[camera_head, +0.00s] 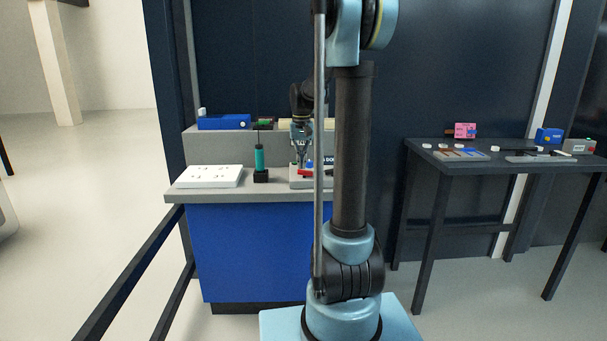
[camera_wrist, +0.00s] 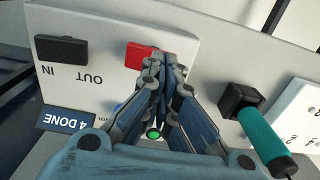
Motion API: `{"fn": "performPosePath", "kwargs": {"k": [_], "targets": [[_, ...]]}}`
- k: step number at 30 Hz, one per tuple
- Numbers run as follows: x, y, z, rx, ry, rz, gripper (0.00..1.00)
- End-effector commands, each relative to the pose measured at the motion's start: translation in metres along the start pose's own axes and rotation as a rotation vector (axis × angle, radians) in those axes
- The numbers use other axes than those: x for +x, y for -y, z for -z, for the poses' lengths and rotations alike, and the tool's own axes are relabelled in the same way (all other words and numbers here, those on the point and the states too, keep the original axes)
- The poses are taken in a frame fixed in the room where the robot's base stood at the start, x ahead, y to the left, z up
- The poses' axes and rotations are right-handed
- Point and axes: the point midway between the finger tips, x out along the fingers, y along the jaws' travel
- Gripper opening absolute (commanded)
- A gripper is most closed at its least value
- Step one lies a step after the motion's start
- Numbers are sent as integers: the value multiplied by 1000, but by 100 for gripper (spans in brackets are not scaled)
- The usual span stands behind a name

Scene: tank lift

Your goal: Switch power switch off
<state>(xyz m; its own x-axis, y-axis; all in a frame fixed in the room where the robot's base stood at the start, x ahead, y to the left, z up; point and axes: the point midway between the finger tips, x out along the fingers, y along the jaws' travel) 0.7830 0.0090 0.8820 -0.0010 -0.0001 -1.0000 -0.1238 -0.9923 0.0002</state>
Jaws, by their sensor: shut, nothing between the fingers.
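My gripper (camera_wrist: 166,62) is shut and empty, pointing at a light grey panel (camera_wrist: 105,25) marked IN and OUT. Its fingertips are beside the right end of a red block (camera_wrist: 138,55) by the word OUT; I cannot tell whether they touch. A black block (camera_wrist: 62,50) is by the word IN. A small green round piece (camera_wrist: 153,133) shows between the finger linkages, with a bit of blue next to them. No part is legibly marked as the power switch. In the head view my gripper (camera_head: 301,160) is low over the bench, partly beside my arm.
A teal-handled tool (camera_head: 259,158) stands in a black holder; it is close right of my gripper in the wrist view (camera_wrist: 265,135). A white marked board (camera_head: 209,176) lies left on the bench. A blue "4 DONE" label (camera_wrist: 66,118) is near. A second table (camera_head: 470,168) stands right.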

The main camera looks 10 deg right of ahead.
Motion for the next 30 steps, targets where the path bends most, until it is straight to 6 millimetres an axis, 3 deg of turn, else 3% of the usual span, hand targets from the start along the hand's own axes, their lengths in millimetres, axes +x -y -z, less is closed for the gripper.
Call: {"fn": "performPosePath", "kwargs": {"k": [30], "targets": [[12, 0, 0, 0, 0, 0, 0]]}}
